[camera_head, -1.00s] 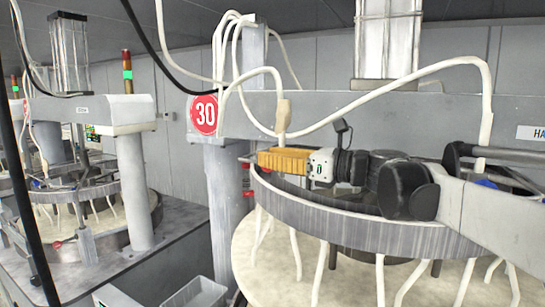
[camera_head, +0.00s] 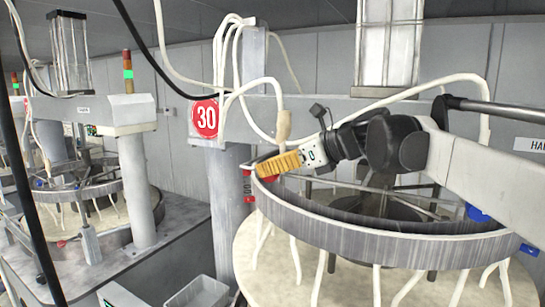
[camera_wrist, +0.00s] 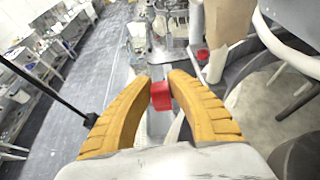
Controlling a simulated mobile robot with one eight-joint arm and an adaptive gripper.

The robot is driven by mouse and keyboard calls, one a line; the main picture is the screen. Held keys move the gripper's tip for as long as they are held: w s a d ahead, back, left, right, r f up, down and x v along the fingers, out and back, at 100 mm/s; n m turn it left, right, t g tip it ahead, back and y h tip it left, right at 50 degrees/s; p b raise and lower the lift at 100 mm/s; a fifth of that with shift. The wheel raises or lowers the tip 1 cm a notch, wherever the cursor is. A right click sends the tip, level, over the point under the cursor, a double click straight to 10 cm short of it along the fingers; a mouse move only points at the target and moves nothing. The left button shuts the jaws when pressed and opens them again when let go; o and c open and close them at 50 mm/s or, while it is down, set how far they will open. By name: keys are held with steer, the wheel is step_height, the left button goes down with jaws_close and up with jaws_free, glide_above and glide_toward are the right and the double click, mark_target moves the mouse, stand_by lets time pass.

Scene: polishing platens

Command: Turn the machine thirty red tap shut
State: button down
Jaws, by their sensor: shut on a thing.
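The red 30 sign (camera_head: 206,118) hangs on the beam above the grey column. My gripper (camera_head: 258,169), with ridged yellow fingers, points down and left at the rim of the machine beside that column. In the wrist view, the fingertips (camera_wrist: 158,84) are on either side of a red tap handle (camera_wrist: 160,97) and shut on it. In the head view, a red part (camera_head: 270,178) shows just under the fingers. Other red parts (camera_head: 247,186) show on the column, left of the fingers. The tap's body is mostly hidden, so its turned position cannot be told.
The big ring (camera_head: 385,240) of the machine lies under my arm, with pale hoses hanging around it. A white hose (camera_head: 283,125) ends just above my gripper. Another red piece (camera_wrist: 203,54) is to the right in the wrist view. A grey bin (camera_head: 200,292) stands at the lower left.

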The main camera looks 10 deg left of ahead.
steer(key=h+p, duration=0.1)
steer(key=h, duration=0.1)
steer(key=g+h+p, duration=0.1)
steer(key=h+p, duration=0.1)
steer(key=shift+w+a+p, duration=0.1)
steer(key=shift+a+p, duration=0.2)
steer(key=shift+a, duration=0.05)
steer(key=shift+a+f+g+h+p, duration=0.15)
steer(key=shift+g+h, duration=0.15)
steer(key=shift+h, duration=0.45)
steer(key=shift+d+f+g+h+p, duration=0.15)
steer(key=shift+g+h, duration=0.15)
steer(key=shift+h, duration=0.4)
steer(key=shift+a+f+g+h+p, duration=0.15)
steer(key=shift+g+h, duration=0.15)
steer(key=shift+h, duration=0.45)
steer(key=c, duration=1.3)
jaws_free()
steer(key=shift+o, duration=0.2)
steer(key=shift+r, duration=0.1)
